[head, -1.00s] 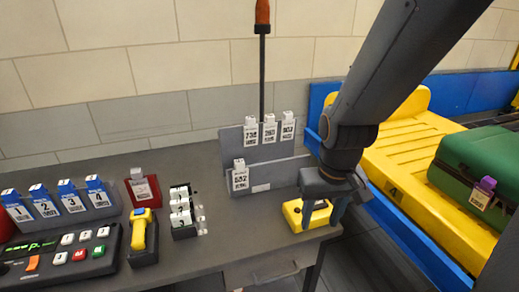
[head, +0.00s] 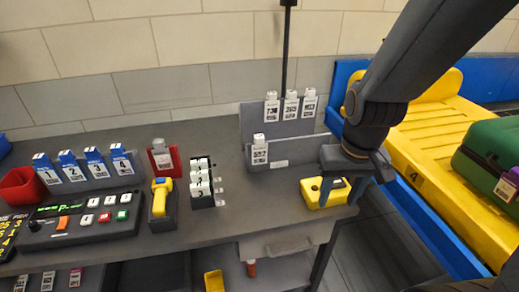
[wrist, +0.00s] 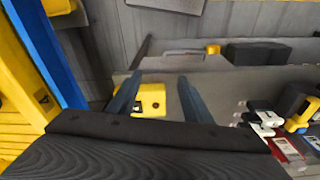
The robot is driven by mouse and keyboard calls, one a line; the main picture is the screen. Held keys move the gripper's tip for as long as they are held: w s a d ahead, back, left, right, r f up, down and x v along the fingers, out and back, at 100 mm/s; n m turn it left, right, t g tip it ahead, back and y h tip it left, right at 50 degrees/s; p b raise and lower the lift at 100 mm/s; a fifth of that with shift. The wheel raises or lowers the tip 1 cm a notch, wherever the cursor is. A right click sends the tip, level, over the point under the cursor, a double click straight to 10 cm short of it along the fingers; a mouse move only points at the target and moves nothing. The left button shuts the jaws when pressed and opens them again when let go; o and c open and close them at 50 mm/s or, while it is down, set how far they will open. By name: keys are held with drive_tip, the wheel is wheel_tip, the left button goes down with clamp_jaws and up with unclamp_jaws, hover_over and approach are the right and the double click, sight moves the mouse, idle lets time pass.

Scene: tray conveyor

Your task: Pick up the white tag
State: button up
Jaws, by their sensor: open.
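Several white tags show in the head view. Three stand in the back row of a grey rack, one of them at its middle (head: 291,104). A single white tag (head: 259,150) stands in the rack's front row. More white tags (head: 200,183) sit in a small black holder to the left; I cannot tell which tag is meant. My gripper (head: 346,192) is open and empty, right of the grey rack (head: 290,152), with its fingers by a yellow device (head: 320,196). The wrist view shows both open fingers (wrist: 159,80) over the yellow device (wrist: 153,100).
Blue-topped tags (head: 95,163), a red holder with a tag (head: 163,160), a yellow scanner (head: 160,198) and a button panel (head: 85,222) stand left on the grey bench. A yellow conveyor tray (head: 440,150) with a green case (head: 490,150) is at right.

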wheel_tip(320, 180, up, 4)
drive_tip(key=m+g+y, duration=0.2)
drive_tip(key=m+y, duration=0.3)
drive_tip(key=m, duration=1)
hover_over(260, 135)
drive_tip(key=d, duration=0.3)
drive_tip(key=shift+m, duration=0.3)
drive_tip(key=shift+p+x, duration=1.85)
drive_tip(key=shift+x, duration=1.85)
drive_tip(key=shift+w+a, duration=0.1)
drive_tip(key=shift+a, duration=0.05)
clamp_jaws()
